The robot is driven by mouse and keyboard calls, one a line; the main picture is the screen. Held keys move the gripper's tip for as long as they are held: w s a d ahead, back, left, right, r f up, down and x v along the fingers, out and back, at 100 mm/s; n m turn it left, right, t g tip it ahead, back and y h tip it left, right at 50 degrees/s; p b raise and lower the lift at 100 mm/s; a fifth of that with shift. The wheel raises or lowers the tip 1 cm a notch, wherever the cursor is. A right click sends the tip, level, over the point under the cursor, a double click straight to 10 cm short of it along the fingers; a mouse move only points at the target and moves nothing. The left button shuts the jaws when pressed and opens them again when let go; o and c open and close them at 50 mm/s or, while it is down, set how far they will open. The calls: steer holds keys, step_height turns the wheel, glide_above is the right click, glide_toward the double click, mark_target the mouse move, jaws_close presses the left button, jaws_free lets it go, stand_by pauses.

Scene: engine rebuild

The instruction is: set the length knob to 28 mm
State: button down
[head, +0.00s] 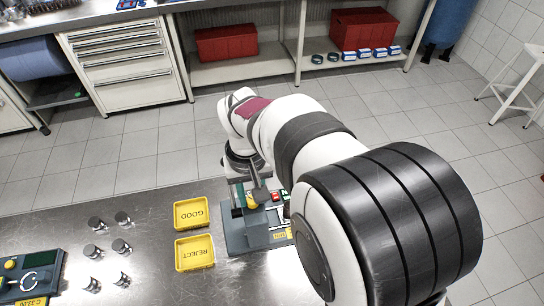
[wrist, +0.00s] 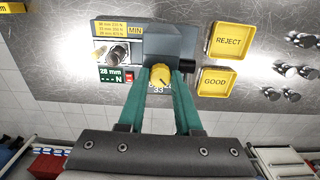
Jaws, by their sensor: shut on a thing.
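The yellow length knob (wrist: 160,75) sits on the front of a grey-blue tester (wrist: 168,42), and it also shows in the head view (head: 252,201). My gripper (wrist: 160,80) is shut on the knob, with one green finger on each side of it. The knob has a dark mark on its face; its exact direction is hard to tell. Below the knob the number 33 shows between the fingers; the other scale numbers are hidden or too small to read. A green display (wrist: 111,75) on the tester reads 28 mm, with dashes before N.
A red button (wrist: 129,75) is beside the display, and a metal cylinder part (wrist: 118,54) stands on the tester. Yellow REJECT (head: 195,253) and GOOD (head: 191,213) trays are beside it. Several metal cylinders (head: 121,247) stand on the bench; another device (head: 30,277) is at the far left.

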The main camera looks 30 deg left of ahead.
steer(key=shift+n, duration=0.5)
stand_by(0.3)
steer(key=c, duration=0.6)
jaws_free()
step_height(320, 180, up, 16)
